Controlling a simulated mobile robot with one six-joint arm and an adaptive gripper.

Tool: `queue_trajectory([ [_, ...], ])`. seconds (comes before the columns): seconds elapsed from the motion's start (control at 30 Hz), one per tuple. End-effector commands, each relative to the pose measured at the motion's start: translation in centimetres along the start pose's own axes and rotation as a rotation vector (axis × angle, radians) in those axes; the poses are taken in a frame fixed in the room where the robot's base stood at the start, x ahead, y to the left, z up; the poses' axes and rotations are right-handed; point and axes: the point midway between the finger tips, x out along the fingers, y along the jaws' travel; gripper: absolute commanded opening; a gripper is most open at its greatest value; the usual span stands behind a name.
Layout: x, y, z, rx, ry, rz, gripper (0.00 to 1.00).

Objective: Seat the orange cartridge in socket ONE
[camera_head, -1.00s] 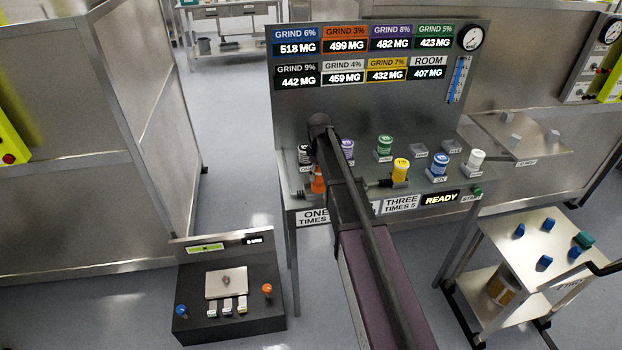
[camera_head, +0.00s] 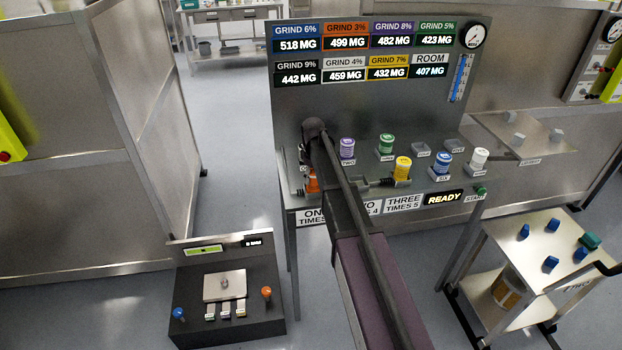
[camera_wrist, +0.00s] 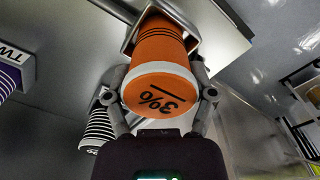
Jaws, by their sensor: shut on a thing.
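In the head view, the orange cartridge (camera_head: 312,183) shows beside my arm at the left end of the bench. My arm hides most of socket ONE there.
A purple cartridge (camera_head: 347,148) stands at TWO, right of my arm. Green (camera_head: 386,144), yellow (camera_head: 402,168), blue (camera_head: 444,163) and white (camera_head: 480,158) cartridges stand farther right. A black-and-white striped cartridge (camera_wrist: 98,128) is close by my gripper. A display panel (camera_head: 370,105) rises behind.

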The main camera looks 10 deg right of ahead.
Motion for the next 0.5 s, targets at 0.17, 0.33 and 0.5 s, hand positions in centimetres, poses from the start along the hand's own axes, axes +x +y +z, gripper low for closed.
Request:
queue_trajectory([
  [0.17,-0.03,0.02,0.01,0.0,0.0,0.0,0.11],
  [0.33,0.4,0.03,0.02,0.0,0.0,0.0,0.11],
  [0.5,0.25,0.04,0.03,0.0,0.0,0.0,1.0],
])
